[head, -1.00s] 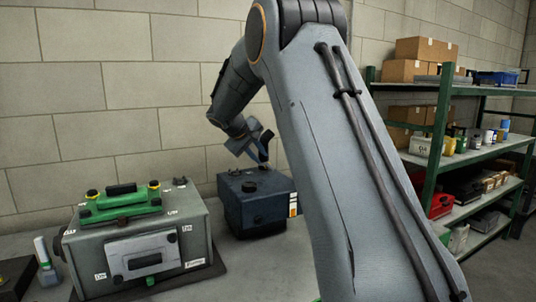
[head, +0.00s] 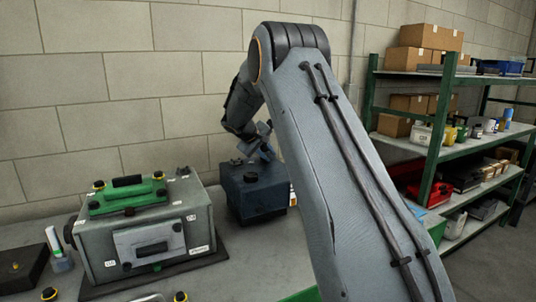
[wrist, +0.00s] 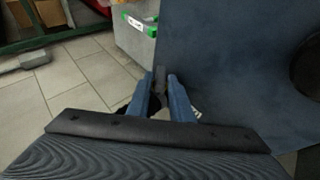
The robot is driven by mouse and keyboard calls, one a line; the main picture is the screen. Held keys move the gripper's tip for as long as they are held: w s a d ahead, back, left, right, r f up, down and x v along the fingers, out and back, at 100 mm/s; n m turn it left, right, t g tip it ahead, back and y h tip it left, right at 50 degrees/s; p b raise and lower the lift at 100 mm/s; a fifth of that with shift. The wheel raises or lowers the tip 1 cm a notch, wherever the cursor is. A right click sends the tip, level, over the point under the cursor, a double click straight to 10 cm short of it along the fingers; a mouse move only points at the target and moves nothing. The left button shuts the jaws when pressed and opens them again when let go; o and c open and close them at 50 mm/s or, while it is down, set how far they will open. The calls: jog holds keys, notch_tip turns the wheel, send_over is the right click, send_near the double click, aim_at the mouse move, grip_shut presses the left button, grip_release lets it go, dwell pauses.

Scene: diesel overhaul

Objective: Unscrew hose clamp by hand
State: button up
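My gripper (wrist: 160,86) shows in the wrist view as two blue fingers with a gap between them. A small dark grey piece (wrist: 160,76) shows between the fingertips; I cannot tell whether they grip it or whether it is the hose clamp. A dark blue box (wrist: 225,60) is close on the right in that view. In the head view the same box (head: 262,203) stands by the wall with a black cap on top. My gripper is just above its back edge there, partly hidden by my arm. No hose clamp can be made out clearly.
A grey case (head: 203,225) with a green-handled top piece (head: 127,196) stands on the bench to the left. A small bottle (head: 54,242) is farther left. Green shelving (head: 442,140) with boxes stands at the right. The wall is close behind the bench.

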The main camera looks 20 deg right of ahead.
grip_shut()
jog(key=shift+f+b, duration=0.15)
jog(key=shift+b, duration=0.35)
jog(key=h+b, duration=0.1)
jog(key=b, duration=0.2)
jog(key=shift+a+f, duration=0.1)
jog(key=shift+f, duration=0.05)
jog(key=h+b, duration=0.1)
jog(key=b, duration=0.3)
jog(key=n+h+b, duration=0.1)
jog(key=h+b, duration=0.1)
jog(key=b, duration=0.3)
jog(key=shift+a+f+t, duration=0.15)
jog(key=shift+f+t, duration=0.1)
jog(key=shift+t, duration=0.15)
jog(key=shift+r+b, duration=0.1)
jog(key=shift+b, duration=0.7)
jog(key=shift+r+h, duration=0.1)
jog(key=shift+h, duration=0.2)
grip_release()
